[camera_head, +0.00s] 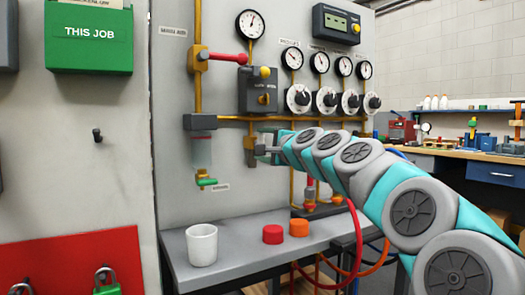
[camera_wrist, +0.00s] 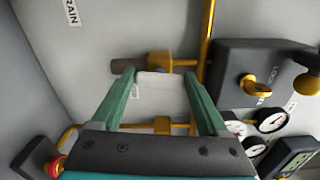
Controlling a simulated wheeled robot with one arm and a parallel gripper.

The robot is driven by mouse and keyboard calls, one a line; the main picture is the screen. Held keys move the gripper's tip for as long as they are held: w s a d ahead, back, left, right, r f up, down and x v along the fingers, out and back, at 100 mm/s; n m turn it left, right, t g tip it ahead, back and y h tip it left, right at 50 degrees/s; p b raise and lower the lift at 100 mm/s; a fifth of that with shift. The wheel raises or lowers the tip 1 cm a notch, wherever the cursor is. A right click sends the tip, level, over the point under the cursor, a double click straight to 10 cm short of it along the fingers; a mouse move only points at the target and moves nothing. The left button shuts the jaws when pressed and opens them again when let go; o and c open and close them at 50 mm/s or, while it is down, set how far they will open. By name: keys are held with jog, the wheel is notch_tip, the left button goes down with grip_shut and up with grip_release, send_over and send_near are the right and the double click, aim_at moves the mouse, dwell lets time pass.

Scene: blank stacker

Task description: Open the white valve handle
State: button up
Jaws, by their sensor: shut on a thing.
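The white valve handle (camera_wrist: 158,84) shows in the wrist view as a pale block between the two green fingers of my gripper (camera_wrist: 160,92). It sits in front of a brass valve (camera_wrist: 158,65) on the brass piping. My gripper is shut on the handle, with a finger at each side of it. In the head view my gripper (camera_head: 265,149) is at the panel, just right of the clear bowl with the green tap. The handle is mostly hidden by the fingers there.
A red-handled valve (camera_head: 228,57), a dark lockout box (camera_head: 257,90) and several gauges and dials surround the gripper. A clear bowl (camera_head: 202,152) with a green tap hangs to its left. A white cup (camera_head: 201,245) and red and orange caps stand on the shelf below.

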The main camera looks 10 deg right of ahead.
jog(key=shift+n+b, duration=0.3)
jog(key=shift+n, duration=0.4)
jog(key=o, duration=1.2)
jog(key=shift+o, duration=0.2)
jog(key=shift+s, duration=0.15)
jog(key=v, duration=0.7)
jog(key=shift+s, duration=0.25)
